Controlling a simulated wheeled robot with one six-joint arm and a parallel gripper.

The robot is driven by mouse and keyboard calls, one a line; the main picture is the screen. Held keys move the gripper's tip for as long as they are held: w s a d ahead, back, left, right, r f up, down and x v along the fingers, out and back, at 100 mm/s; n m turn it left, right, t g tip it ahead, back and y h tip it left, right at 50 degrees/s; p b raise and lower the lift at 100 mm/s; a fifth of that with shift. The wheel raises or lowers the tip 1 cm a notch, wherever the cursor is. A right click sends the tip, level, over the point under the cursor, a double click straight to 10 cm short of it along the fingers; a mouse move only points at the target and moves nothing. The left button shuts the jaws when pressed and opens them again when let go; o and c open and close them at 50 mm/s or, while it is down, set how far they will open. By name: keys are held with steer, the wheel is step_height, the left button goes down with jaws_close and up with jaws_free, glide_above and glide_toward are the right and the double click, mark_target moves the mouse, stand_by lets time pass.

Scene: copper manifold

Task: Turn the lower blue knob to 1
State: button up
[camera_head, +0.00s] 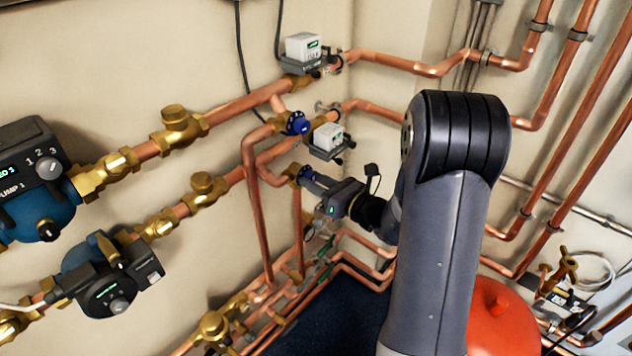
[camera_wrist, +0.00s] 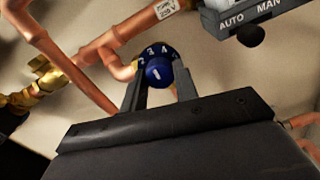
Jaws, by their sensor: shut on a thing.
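The lower blue knob (camera_head: 305,173) sits on a brass valve at the lower copper branch, with my gripper (camera_head: 313,181) at its front. In the wrist view the blue knob (camera_wrist: 158,72) lies between the two fingers of my gripper (camera_wrist: 159,80), which is shut on its sides. A ring of white figures shows around the knob's upper rim, and a white mark is on its face. I cannot read the setting for certain. The upper blue knob (camera_head: 298,123) is above it and free.
A grey actuator box (camera_head: 327,140) is just above my gripper; its AUTO/MAN panel (camera_wrist: 245,18) is close in the wrist view. Copper pipes (camera_head: 257,215) run beside and below. Two pumps (camera_head: 110,285) are at left. A red vessel (camera_head: 500,318) stands behind my arm.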

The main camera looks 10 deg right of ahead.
steer(key=shift+f+b, duration=0.1)
steer(key=shift+b, duration=0.25)
steer(key=n+b, duration=1.5)
steer(key=b, duration=0.9)
steer(key=shift+n, duration=0.4)
steer(key=o, duration=1)
steer(key=shift+c, duration=0.2)
